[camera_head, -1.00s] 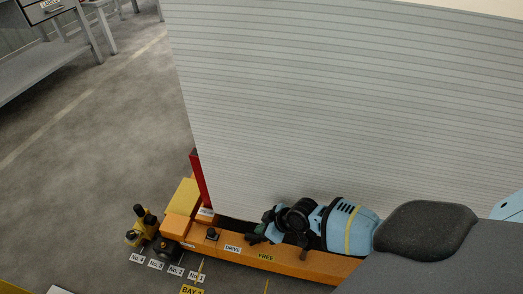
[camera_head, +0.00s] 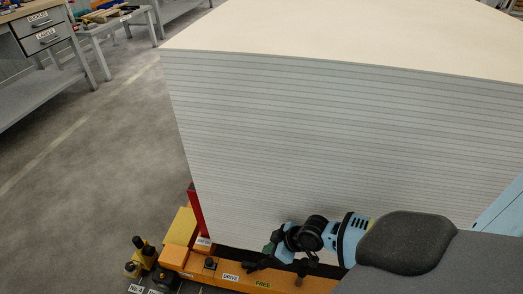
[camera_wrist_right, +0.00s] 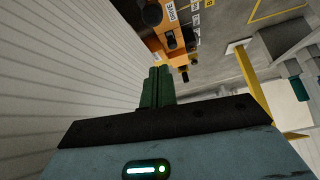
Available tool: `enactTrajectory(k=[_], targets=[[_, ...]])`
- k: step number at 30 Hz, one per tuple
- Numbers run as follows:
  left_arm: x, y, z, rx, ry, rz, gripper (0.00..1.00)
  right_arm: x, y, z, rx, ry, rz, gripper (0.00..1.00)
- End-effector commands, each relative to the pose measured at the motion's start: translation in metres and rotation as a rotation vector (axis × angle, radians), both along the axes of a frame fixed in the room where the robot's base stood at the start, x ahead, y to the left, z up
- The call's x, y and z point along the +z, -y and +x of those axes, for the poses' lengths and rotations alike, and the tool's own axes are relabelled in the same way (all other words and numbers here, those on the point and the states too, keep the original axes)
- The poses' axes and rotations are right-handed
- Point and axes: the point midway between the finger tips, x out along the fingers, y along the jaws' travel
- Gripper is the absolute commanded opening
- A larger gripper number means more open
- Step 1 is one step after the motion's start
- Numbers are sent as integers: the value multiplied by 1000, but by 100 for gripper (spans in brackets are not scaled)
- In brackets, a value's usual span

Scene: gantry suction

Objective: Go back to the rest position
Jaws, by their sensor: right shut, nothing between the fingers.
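My right gripper (camera_head: 268,254) is at the lower middle of the head view, at the end of my blue and black arm. It is beside the tall pale stack of sheets (camera_head: 330,130), over the orange beam (camera_head: 240,281). In the right wrist view its dark green fingers (camera_wrist_right: 157,88) are together with nothing between them. The stack's ridged side (camera_wrist_right: 60,60) fills the left of that view; I cannot tell how close the fingers are to it. My left gripper is not in view.
The beam has labels reading DRIVE and FREE. A red post (camera_head: 196,211) and a yellow block (camera_head: 180,226) stand at its left end, near a small black and yellow device (camera_head: 138,258). Grey benches (camera_head: 35,85) are at the upper left. The floor between (camera_head: 95,150) is clear.

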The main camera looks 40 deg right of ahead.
Motion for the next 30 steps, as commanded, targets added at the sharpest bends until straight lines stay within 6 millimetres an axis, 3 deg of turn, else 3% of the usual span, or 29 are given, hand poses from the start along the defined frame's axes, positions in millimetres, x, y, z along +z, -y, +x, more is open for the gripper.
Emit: enactTrajectory(k=[23, 26, 29, 30], targets=[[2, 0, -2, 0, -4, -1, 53, 3, 0, -7, 2, -5, 3, 0], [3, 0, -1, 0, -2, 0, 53, -3, -12, -25, 16, -36, 10, 0], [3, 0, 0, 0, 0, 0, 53, -14, -36, -63, 43, -101, 20, 0], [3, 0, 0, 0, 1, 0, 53, -18, -48, -84, 55, -138, 25, 0]])
